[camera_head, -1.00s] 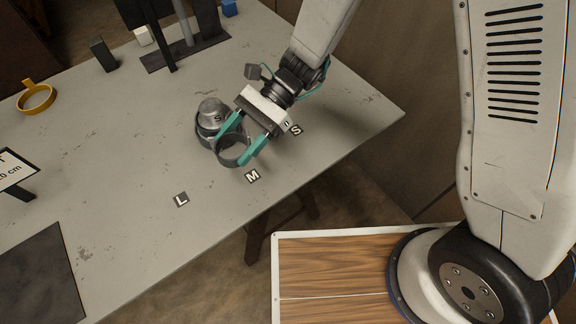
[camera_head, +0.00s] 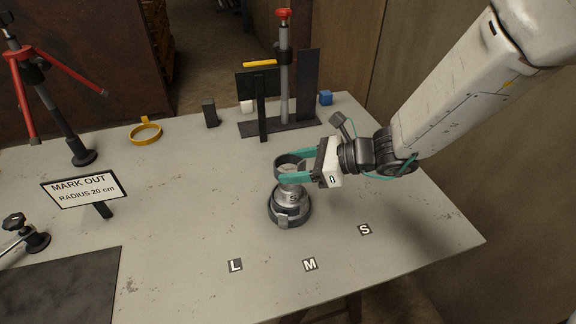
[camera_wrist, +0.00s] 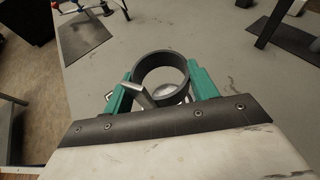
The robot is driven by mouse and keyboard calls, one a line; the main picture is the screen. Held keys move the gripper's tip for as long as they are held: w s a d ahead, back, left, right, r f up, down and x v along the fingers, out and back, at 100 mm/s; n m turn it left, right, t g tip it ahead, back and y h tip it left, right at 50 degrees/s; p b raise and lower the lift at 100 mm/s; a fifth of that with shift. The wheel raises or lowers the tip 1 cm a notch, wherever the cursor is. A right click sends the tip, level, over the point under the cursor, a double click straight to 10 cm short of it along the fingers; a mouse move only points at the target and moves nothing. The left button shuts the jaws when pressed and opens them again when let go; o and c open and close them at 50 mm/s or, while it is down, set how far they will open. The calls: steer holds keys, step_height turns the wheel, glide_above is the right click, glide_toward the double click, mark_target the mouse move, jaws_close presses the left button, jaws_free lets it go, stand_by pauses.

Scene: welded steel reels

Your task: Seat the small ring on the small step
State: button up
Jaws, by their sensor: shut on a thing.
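The small ring, a dark grey band (camera_head: 288,158), is held between the teal fingers of my gripper (camera_head: 283,168). It also shows in the wrist view (camera_wrist: 160,58), one finger on each side. The stepped grey metal piece (camera_head: 291,203) stands on the table, with an S on its upper part and dark bands around its base. In the head view the ring appears above its top. A pale rounded surface (camera_wrist: 166,90) shows through the ring in the wrist view. Whether the ring touches the small step is hard to tell; my near finger hides part of that area.
Labels L (camera_head: 235,265), M (camera_head: 310,264) and S (camera_head: 365,229) lie on bare table in front. Behind stand a dark bracket with a post (camera_head: 284,90), a black block (camera_head: 210,113) and a blue cube (camera_head: 325,97).

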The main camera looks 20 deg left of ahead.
mark_target(290, 198)
steer(key=shift+f, duration=2)
steer(key=shift+f, duration=0.5)
stand_by(1.2)
stand_by(0.5)
steer(key=o, duration=1.1)
steer(key=shift+a, duration=0.1)
steer(key=shift+o, duration=0.2)
steer(key=o, duration=0.4)
